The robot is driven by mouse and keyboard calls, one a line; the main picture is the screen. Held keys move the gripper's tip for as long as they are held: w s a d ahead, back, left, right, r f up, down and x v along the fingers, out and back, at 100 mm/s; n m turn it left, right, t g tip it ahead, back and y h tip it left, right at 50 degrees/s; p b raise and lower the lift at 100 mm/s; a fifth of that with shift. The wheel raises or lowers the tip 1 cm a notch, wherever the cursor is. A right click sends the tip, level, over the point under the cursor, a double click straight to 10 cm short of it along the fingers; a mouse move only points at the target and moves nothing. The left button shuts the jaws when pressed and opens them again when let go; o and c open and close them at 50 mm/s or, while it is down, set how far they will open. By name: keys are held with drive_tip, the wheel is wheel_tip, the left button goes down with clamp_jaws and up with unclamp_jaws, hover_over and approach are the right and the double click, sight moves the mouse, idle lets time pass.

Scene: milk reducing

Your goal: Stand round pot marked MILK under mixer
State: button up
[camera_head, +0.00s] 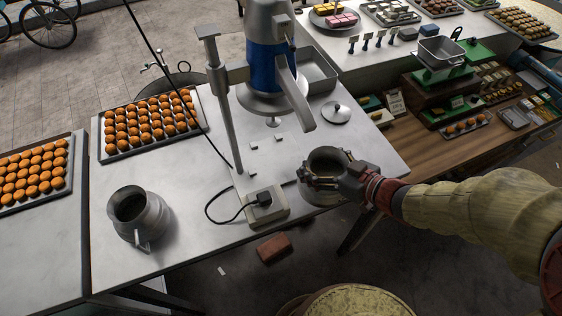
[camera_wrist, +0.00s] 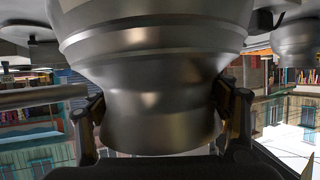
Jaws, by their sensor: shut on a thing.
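A round metal pot (camera_head: 320,198) is at the front right edge of the metal table, and my gripper (camera_head: 324,168) is shut around its neck. In the wrist view the held pot (camera_wrist: 150,75) fills the middle, with a finger on each side of the neck. No MILK marking is readable on it, and I cannot tell whether its base touches the table. The mixer (camera_head: 262,62), blue and silver on an upright column, stands behind and left of the pot. A second metal pot (camera_head: 128,209) with a handle stands upright at the table's front left.
A socket box (camera_head: 265,207) with a black cable lies just left of the held pot. A round lid (camera_head: 336,112) lies behind it. A tray of orange sweets (camera_head: 148,125) is at the back left. Several small white pieces lie under the mixer.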

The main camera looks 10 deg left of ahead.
drive_tip(key=shift+s+a+r, duration=0.15)
drive_tip(key=shift+a+r, duration=0.2)
drive_tip(key=shift+a, duration=0.05)
drive_tip(key=a+r+x, duration=0.1)
drive_tip(key=r+x, duration=0.1)
drive_tip(key=x, duration=0.7)
drive_tip(key=r+b+x, duration=0.1)
drive_tip(key=x, duration=0.8)
drive_tip(key=shift+a+r+b, duration=0.3)
drive_tip(key=shift+a+r, duration=0.05)
drive_tip(key=shift+a, duration=0.05)
drive_tip(key=o, duration=2.2)
drive_tip(key=shift+f, duration=0.25)
drive_tip(key=shift+r, duration=0.1)
drive_tip(key=p+v, duration=0.1)
drive_tip(key=v, duration=1.1)
drive_tip(key=shift+d, duration=0.2)
